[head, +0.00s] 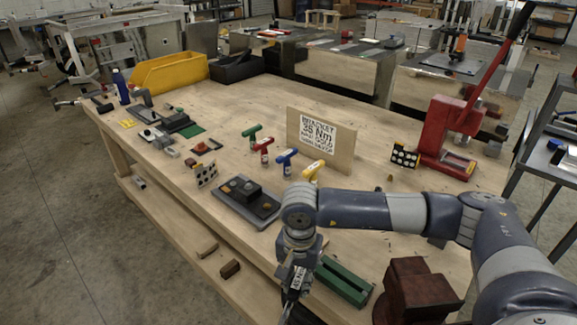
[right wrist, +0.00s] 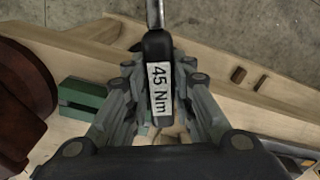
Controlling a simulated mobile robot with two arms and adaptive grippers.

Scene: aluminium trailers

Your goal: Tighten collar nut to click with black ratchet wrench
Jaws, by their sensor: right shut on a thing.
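My right gripper (head: 293,290) hangs at the table's front edge in the head view. In the right wrist view the gripper (right wrist: 160,115) is shut on a black-handled wrench (right wrist: 157,45) with a white "45 Nm" label. The wrench's metal shaft runs out of the top of that view, so its head is hidden. A dark fixture block on a grey plate (head: 233,208) lies on the table, left of my right gripper. I cannot tell which part is the collar nut. My left gripper is not in view.
Green, red, blue and yellow T-handled tools (head: 287,160) stand before a wooden sign (head: 345,155) reading "BRACKET 35 Nm". A green slotted block (head: 343,283) and a dark red-brown block (head: 412,285) are right of my gripper. A red press (head: 447,135) stands at the right.

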